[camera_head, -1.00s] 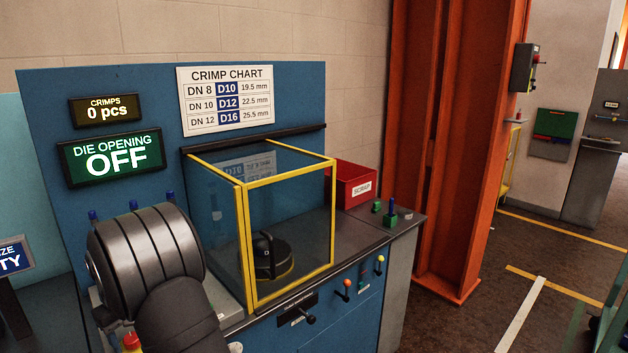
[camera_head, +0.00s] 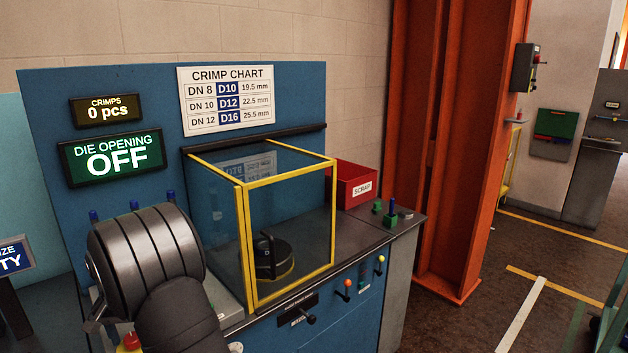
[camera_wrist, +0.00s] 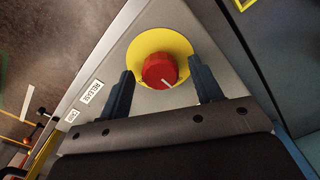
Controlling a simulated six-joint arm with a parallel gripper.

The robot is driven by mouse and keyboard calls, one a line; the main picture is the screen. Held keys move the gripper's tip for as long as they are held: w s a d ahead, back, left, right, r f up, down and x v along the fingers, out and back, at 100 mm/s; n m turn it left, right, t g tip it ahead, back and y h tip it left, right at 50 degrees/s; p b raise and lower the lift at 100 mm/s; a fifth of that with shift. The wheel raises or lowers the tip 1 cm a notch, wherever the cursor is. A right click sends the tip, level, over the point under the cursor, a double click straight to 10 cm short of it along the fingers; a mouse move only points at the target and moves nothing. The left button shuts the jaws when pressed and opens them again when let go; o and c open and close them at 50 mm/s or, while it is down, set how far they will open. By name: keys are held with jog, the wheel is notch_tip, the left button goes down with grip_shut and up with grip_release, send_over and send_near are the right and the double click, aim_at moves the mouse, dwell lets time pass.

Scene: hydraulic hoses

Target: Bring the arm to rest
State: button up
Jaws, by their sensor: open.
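My gripper (camera_wrist: 162,71) is open in the wrist view, with one dark finger on either side of a red knob on a yellow round plate. The red knob (camera_wrist: 160,70) has a white pointer line and sits on a grey panel. No finger visibly touches it; I cannot tell how far above the panel the fingertips are. In the head view my dark arm fills the lower left, in front of the blue crimping machine (camera_head: 220,93). The red knob also shows low there (camera_head: 131,341), partly hidden by the arm.
A yellow-framed clear guard box (camera_head: 292,230) stands right of my arm, with a black round part (camera_head: 268,258) inside. A red scrap bin (camera_head: 352,184) and small levers (camera_head: 347,284) are further right. An orange steel column (camera_head: 455,150) stands beyond. The display reads OFF.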

jog(key=shift+m, duration=1.7)
